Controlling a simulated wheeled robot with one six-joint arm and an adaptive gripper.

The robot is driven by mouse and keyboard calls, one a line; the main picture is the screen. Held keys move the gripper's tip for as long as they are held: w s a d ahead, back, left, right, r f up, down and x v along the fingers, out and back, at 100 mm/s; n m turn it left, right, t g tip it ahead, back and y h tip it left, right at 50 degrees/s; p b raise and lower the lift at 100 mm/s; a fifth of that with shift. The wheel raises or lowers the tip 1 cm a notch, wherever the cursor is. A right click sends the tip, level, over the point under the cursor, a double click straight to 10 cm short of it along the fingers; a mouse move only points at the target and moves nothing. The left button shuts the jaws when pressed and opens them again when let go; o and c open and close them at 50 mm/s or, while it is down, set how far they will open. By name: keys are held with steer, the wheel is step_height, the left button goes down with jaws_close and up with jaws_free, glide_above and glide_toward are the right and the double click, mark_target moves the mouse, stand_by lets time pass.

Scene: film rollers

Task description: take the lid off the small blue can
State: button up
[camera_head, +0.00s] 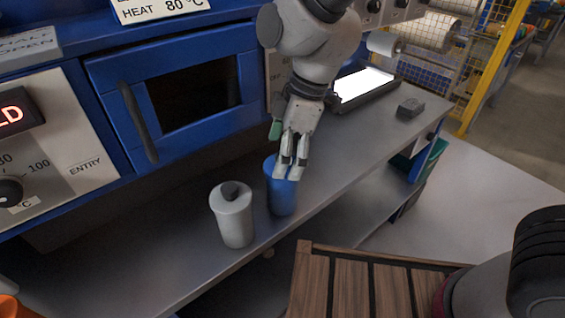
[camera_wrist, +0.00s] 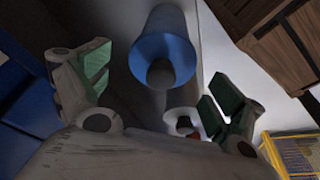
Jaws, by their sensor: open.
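The small blue can (camera_head: 284,197) stands upright on the metal bench, partly hidden by my gripper (camera_head: 290,172) in the head view. In the wrist view the blue can (camera_wrist: 163,35) shows its lid, with a dark round knob (camera_wrist: 160,73) on top. The lid appears seated on the can. My gripper's green-padded fingers are spread wide on either side of the knob in the wrist view, with clear gaps. The fingers look empty. Whether a fingertip touches the can cannot be told.
A grey-white can (camera_head: 233,218) with a dark knob stands close to the left of the blue can. A blue oven door (camera_head: 180,85) is behind. A lit panel (camera_head: 362,86) and a small grey block (camera_head: 410,108) lie further right. A slatted wooden surface (camera_head: 350,285) is in front.

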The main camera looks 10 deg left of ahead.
steer(key=shift+a+f, duration=0.2)
steer(key=shift+f, duration=0.35)
steer(key=c, duration=1.1)
steer(key=shift+o, duration=0.2)
